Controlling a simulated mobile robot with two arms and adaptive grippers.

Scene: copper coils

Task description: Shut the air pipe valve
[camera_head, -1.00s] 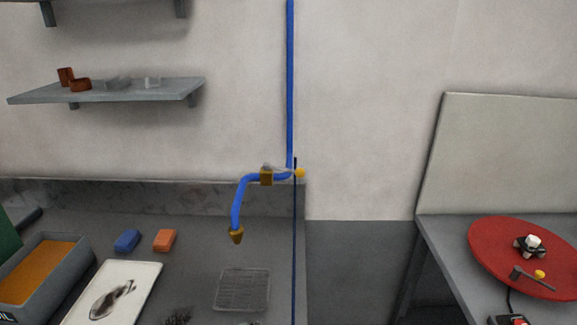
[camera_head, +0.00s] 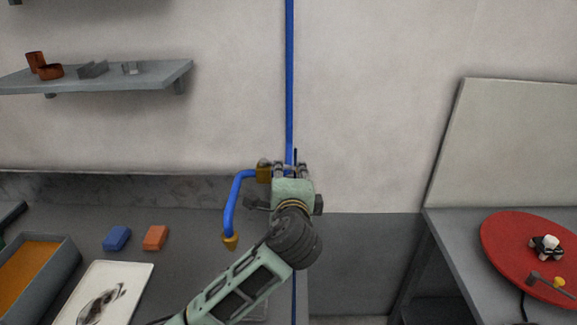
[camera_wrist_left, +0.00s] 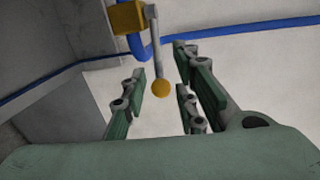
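The blue air pipe (camera_head: 289,80) runs down the wall and bends left to a brass nozzle (camera_head: 230,241). Its brass valve body (camera_head: 263,172) shows just left of my left gripper (camera_head: 290,168); the gripper hides the lever in the head view. In the left wrist view, the grey lever (camera_wrist_left: 155,45) extends from the valve body (camera_wrist_left: 127,18) and ends in a yellow ball (camera_wrist_left: 161,89). My left gripper (camera_wrist_left: 164,80) is open there, with the ball between its fingers and gaps visible on both sides. My right gripper is out of view.
A red disc (camera_head: 505,245) lies on the right table. Wall right of the pipe is clear.

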